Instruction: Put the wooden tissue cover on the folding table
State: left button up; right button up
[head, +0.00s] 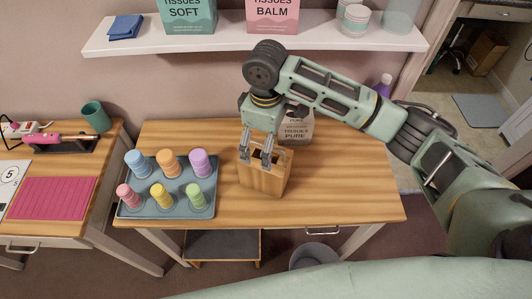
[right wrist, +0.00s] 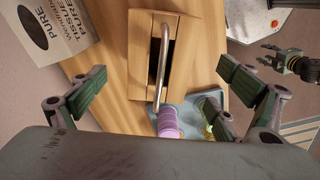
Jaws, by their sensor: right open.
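The wooden tissue cover (head: 262,178) is a light wood box with a dark slot and a metal handle on top. It stands upright on the wooden table (head: 340,190) in the middle of the head view. My right gripper (head: 257,153) is at its top, fingers pointing down and apart. In the right wrist view the cover (right wrist: 139,65) and its handle lie between the open fingers (right wrist: 165,100), with nothing gripped. My left gripper (right wrist: 268,56) shows only in the right wrist view, at the far right, fingers apart and empty. I cannot tell which table is the folding one.
A second wooden table (head: 62,165) at left holds a pink mat (head: 52,198) and a green cup (head: 95,116). A white shelf (head: 230,38) hangs above.

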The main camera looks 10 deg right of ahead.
jog(key=shift+r, duration=2)
